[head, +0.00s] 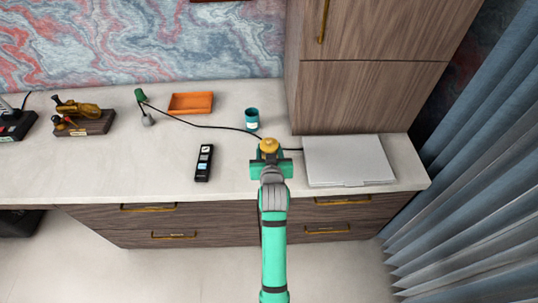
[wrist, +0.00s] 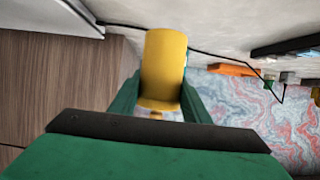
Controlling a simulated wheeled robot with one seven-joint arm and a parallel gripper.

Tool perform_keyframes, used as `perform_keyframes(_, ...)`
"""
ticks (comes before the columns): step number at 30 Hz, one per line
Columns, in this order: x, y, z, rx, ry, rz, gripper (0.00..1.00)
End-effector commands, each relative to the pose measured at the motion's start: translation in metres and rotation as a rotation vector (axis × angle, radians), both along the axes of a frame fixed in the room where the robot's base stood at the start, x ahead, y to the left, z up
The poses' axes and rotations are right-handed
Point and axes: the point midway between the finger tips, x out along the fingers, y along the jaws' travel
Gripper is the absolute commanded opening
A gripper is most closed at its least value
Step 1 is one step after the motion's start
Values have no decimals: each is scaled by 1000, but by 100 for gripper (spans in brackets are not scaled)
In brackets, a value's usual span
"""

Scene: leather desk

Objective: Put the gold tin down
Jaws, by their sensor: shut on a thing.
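The gold tin (head: 269,145) is in my gripper, above or near the front part of the pale desk top (head: 100,180). In the wrist view the tin (wrist: 163,68) is a yellow-gold cylinder between the two green fingers. My gripper (head: 270,157) is shut on it; it also shows in the wrist view (wrist: 160,98). I cannot tell whether the tin's base touches the desk.
A silver laptop-like slab (head: 348,160) lies to the right. A teal cup (head: 252,119) stands behind, and a black remote-like device (head: 204,163) lies to the left. An orange tray (head: 190,103) is farther back. A black cable crosses behind. A wooden cabinet (head: 360,95) rises at back right.

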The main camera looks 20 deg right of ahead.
Motion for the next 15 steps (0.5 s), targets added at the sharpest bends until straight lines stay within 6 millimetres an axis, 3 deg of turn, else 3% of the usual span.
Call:
perform_keyframes(7, 10, -2, -13, 0, 1, 0, 21)
perform_keyframes(15, 9, -2, -42, 1, 1, -1, 21)
